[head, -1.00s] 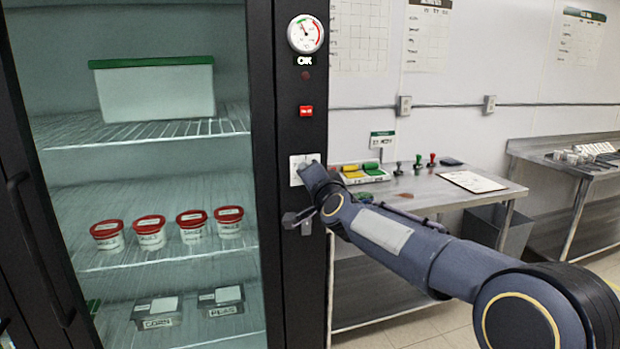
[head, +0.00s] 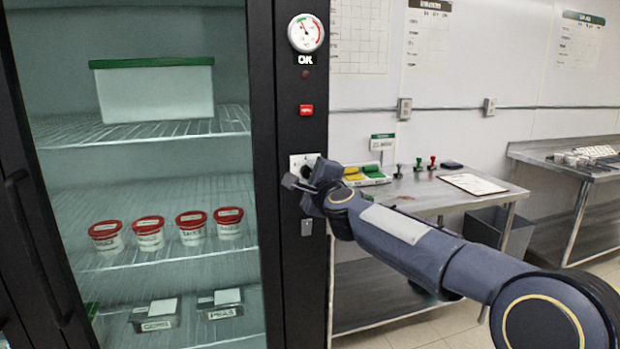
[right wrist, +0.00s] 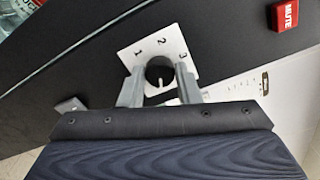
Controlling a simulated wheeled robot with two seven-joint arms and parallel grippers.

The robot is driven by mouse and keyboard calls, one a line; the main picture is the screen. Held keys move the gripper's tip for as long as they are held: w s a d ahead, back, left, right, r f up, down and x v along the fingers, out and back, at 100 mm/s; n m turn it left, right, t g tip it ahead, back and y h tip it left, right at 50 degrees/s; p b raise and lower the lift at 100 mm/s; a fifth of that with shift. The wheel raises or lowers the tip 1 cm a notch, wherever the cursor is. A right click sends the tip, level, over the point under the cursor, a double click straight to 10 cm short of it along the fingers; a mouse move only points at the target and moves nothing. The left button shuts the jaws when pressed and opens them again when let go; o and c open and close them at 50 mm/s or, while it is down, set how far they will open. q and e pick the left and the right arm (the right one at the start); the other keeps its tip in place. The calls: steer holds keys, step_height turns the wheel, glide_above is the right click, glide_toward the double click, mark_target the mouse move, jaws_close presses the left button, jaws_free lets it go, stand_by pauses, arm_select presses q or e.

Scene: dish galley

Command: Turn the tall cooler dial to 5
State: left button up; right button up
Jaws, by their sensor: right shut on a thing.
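The tall cooler (head: 300,262) has a dark frame with a glass door at its left. A white dial plate (head: 299,160) is on the frame, mostly behind my right gripper (head: 303,180). In the right wrist view the plate (right wrist: 138,55) shows the numbers 1, 2 and 3; the rest is covered. The dark round dial (right wrist: 158,70) sits between the fingers of my right gripper (right wrist: 160,88), which is shut on it. A pale mark shows on the dial's lower part; which number it points to I cannot tell. My left gripper is not in view.
Above the plate are a round gauge (head: 305,33), a lit OK sign and a red mute button (head: 306,110). A small grey latch (head: 306,228) is below. A steel table (head: 425,193) with stamps and a clipboard stands right of the cooler.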

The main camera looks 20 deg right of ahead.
steer(key=shift+f+m, duration=0.1)
steer(key=shift+m, duration=0.7)
steer(key=o, duration=1)
steer(key=shift+c, duration=0.2)
steer(key=s+b, duration=0.1)
steer(key=s, duration=0.6)
steer(key=shift+s+d, duration=0.15)
steer(key=shift+s, duration=0.25)
